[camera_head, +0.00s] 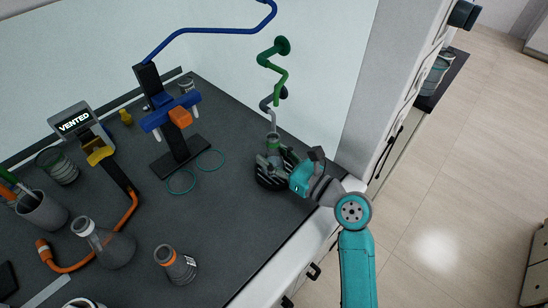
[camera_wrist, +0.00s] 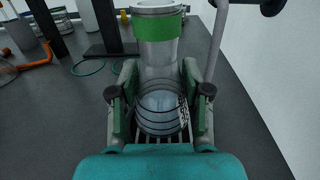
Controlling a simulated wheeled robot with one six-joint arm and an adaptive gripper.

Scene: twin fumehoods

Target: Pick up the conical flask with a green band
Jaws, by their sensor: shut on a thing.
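The conical flask with a green band (camera_head: 273,146) stands upright at the right part of the dark worktop, near its front edge. In the wrist view the flask (camera_wrist: 158,55) is in the middle, with the green band round its neck and dark rings on its body. My gripper (camera_head: 278,168) reaches it from the right in the head view. In the wrist view my gripper (camera_wrist: 159,105) has one finger on each side of the flask body and is shut on it. The flask's base is partly hidden, and I cannot tell whether it touches the surface beneath.
A green jointed pipe (camera_head: 278,70) rises close behind the flask. A stand with a blue clamp (camera_head: 170,115) is to the left.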

